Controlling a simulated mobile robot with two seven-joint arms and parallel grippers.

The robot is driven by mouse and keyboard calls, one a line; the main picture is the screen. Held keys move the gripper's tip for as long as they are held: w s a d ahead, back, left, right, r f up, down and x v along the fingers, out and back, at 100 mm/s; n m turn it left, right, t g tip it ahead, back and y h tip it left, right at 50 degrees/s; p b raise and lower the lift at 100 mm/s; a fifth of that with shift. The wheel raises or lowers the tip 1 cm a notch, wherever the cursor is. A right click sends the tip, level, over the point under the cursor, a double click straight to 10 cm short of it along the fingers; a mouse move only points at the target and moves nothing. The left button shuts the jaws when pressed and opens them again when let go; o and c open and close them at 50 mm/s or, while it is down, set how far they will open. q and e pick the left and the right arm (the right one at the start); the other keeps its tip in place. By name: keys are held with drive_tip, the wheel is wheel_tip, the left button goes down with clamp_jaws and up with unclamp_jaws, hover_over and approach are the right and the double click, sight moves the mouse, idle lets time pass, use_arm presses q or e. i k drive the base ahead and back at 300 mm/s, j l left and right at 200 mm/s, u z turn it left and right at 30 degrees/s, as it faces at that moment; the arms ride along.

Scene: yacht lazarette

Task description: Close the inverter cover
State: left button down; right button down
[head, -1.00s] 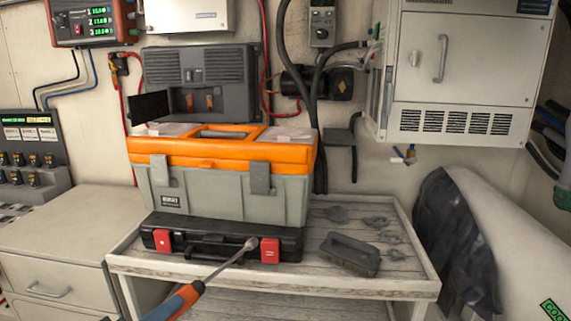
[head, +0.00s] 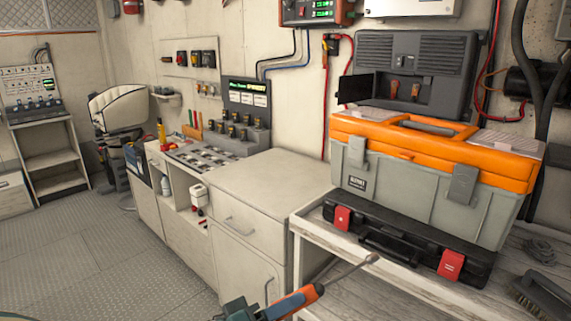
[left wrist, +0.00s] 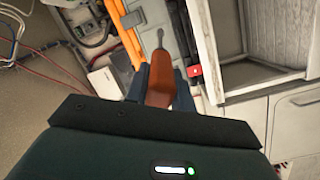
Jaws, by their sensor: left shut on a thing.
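The inverter looks to be the dark grey louvred unit (head: 415,75) on the wall, behind the orange-and-grey toolbox. A small black flap (head: 356,86), probably its cover, stands open at its lower left, with orange terminals (head: 405,91) exposed beside it. In the left wrist view the handle (left wrist: 160,82) sits between the two fingers. The gripper is well apart from the inverter. My right gripper is not visible.
A brush (head: 540,296) lies at the bench's right. A drawer cabinet (head: 250,215) adjoins it on the left. The floor (head: 110,250) at left is clear.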

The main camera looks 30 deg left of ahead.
sight(355, 88)
drive_tip(key=i+j+u, duration=0.2)
drive_tip(key=j+u, duration=0.15)
drive_tip(key=i+j+u, duration=0.4)
drive_tip(key=i+j, duration=0.25)
drive_tip(key=i+j+u, duration=0.1)
drive_tip(key=i+j, duration=0.25)
drive_tip(key=j, duration=0.2)
